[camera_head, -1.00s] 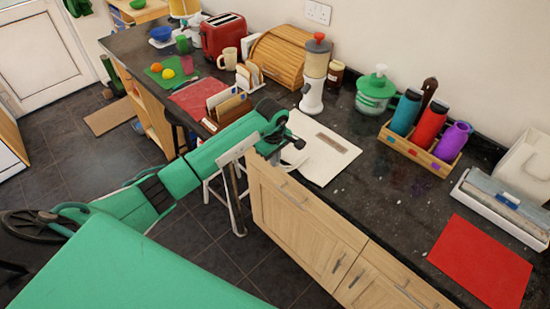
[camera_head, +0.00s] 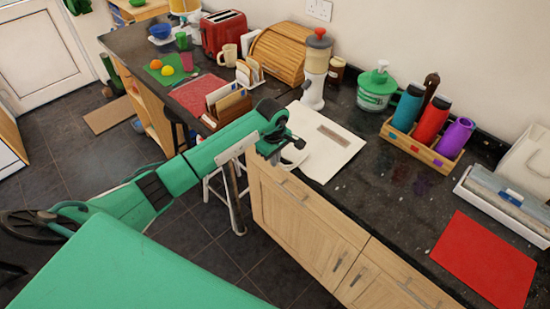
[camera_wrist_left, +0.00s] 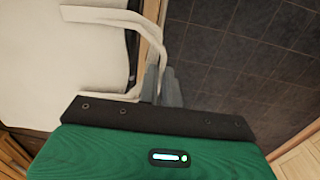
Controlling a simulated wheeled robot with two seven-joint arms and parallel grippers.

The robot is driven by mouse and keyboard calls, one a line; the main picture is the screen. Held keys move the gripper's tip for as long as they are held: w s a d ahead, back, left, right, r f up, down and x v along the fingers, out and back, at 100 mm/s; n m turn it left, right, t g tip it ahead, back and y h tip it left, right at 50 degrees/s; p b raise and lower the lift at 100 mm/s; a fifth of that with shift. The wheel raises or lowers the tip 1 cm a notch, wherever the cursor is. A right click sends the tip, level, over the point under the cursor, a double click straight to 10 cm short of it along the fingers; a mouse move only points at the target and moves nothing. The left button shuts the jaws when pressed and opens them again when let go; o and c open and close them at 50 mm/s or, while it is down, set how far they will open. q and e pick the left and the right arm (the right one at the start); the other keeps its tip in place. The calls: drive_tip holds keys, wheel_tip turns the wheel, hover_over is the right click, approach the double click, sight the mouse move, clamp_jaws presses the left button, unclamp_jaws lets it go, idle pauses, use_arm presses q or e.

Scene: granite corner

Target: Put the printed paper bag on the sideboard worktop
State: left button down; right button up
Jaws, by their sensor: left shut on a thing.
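The printed paper bag (camera_head: 318,128) is white and flat-looking, with a grey-brown printed strip, in the middle of the head view. It appears over the sideboard worktop (camera_head: 395,205), close to its front edge; I cannot tell whether it rests fully on it. My left gripper (camera_head: 284,152) is at the front edge, shut on the bag's white handle. In the left wrist view, the pale bag (camera_wrist_left: 45,60) fills the left side, and its curved handle loops to the fingers (camera_wrist_left: 161,85). The exact grip is partly hidden. My right gripper is not in view.
A blender (camera_head: 314,75) and brown jar (camera_head: 336,70) stand behind the bag. A letter rack (camera_head: 232,105) is to its left. To the right are a bottle crate (camera_head: 420,150), a red mat (camera_head: 484,260) and a white tray (camera_head: 505,205). Worktop between bag and mat is clear.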

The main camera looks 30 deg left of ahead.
use_arm(q)
drive_tip(key=shift+f, duration=0.2)
drive_tip(key=c, duration=1.5)
unclamp_jaws()
